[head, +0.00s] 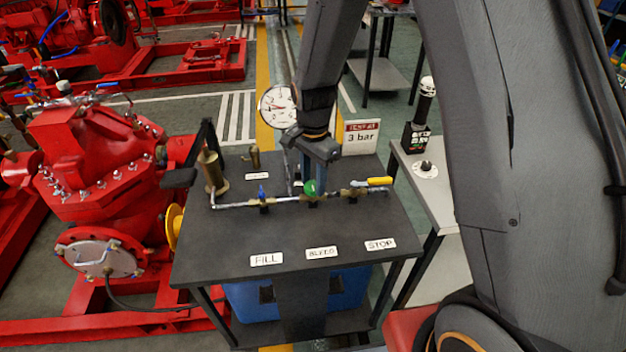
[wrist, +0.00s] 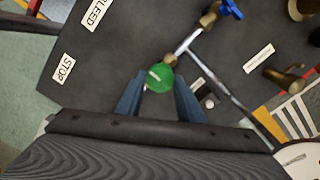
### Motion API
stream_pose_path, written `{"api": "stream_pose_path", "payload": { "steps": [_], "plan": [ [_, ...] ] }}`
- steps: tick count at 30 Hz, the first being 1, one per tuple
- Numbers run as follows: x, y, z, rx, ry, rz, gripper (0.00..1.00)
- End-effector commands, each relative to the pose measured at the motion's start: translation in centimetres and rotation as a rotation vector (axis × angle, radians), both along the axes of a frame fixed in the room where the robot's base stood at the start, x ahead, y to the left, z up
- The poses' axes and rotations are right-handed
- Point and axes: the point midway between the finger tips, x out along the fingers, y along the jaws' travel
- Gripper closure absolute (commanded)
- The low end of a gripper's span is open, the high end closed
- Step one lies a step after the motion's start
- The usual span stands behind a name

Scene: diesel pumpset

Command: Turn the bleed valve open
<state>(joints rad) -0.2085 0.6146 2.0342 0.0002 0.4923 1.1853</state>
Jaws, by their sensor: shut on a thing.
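The bleed valve has a round green knob (head: 311,188) on a metal pipe across the dark table, behind the BLEED label (head: 321,253). My gripper (head: 312,182) reaches down onto the knob from above. In the wrist view the green knob (wrist: 160,78) sits between the two blue fingers (wrist: 159,88), which are shut on it. A pale mark shows on the knob's top. The knob's lower side and the finger contacts are partly hidden.
On the same pipe, a blue-handled valve (head: 262,192) is to the left and a yellow lever (head: 379,181) to the right. A brass hand pump (head: 213,173) stands at the left end. A gauge (head: 277,106) and a "3 bar" sign (head: 361,138) are behind. The table front is clear.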

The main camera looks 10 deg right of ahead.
Motion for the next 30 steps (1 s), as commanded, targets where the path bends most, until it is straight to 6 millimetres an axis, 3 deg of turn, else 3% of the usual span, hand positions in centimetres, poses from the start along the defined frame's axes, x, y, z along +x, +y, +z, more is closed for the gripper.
{"api": "stream_pose_path", "payload": {
  "steps": [11, 30],
  "plan": [
    [0.00, 0.01, 0.06, 0.000, 0.002, 0.123, 0.88],
    [0.16, 0.17, 0.14, 0.000, 0.000, 0.706, 0.88]
  ]
}}
